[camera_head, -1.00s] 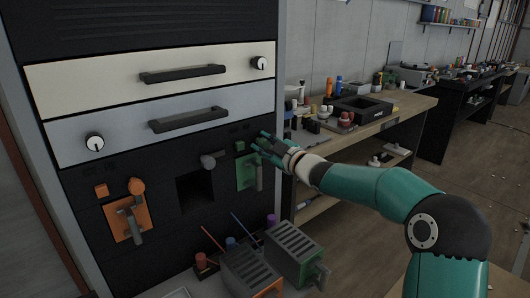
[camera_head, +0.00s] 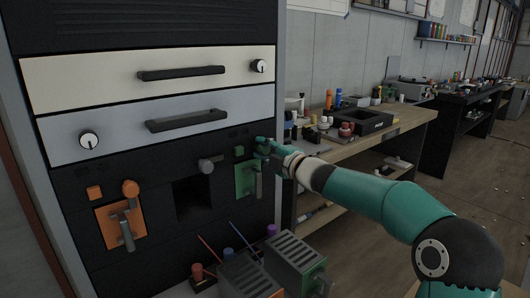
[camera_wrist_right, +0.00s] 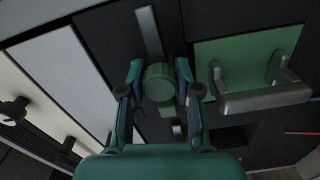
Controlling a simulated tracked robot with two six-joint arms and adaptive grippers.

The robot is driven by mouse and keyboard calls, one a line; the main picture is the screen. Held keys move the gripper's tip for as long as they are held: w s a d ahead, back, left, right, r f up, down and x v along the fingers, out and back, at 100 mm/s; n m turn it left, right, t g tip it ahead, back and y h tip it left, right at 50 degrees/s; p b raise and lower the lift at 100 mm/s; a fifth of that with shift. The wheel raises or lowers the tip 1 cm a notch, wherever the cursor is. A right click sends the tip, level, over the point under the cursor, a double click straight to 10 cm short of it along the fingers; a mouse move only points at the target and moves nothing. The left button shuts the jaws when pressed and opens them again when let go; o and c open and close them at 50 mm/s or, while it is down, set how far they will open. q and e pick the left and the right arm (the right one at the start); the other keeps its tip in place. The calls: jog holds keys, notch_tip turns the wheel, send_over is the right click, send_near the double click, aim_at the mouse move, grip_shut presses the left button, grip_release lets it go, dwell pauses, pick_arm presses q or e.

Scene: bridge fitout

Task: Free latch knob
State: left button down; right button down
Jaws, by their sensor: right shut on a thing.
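The green round latch knob (camera_wrist_right: 158,83) sits between the two fingers of my right gripper (camera_wrist_right: 159,88) in the wrist view. The gripper is shut on it. In the head view my right gripper (camera_head: 265,146) reaches in from the right to the cabinet front, just above the green panel (camera_head: 240,181), and hides the knob there. A grey handle (camera_wrist_right: 265,102) stands out from the green panel beside the gripper. A grey bar (camera_wrist_right: 149,32) lies just beyond the knob. My left gripper is not in view.
An orange panel (camera_head: 109,213) with a handle and an orange knob (camera_head: 130,188) is at the left. A dark square opening (camera_head: 193,199) and a grey knob (camera_head: 207,166) lie between the panels. Slotted grey modules (camera_head: 296,261) stand below. A workbench (camera_head: 398,124) is at the right.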

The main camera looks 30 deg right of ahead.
jog(key=shift+a+f, duration=0.2)
jog(key=shift+f, duration=0.15)
jog(key=c, duration=0.8)
grip_release()
jog(key=shift+r, duration=0.2)
jog(key=shift+s+d, duration=0.1)
jog(key=s, duration=0.8)
jog(key=s+d, duration=0.1)
jog(key=s, duration=0.2)
jog(key=shift+s, duration=0.4)
jog(key=shift+s+f, duration=0.1)
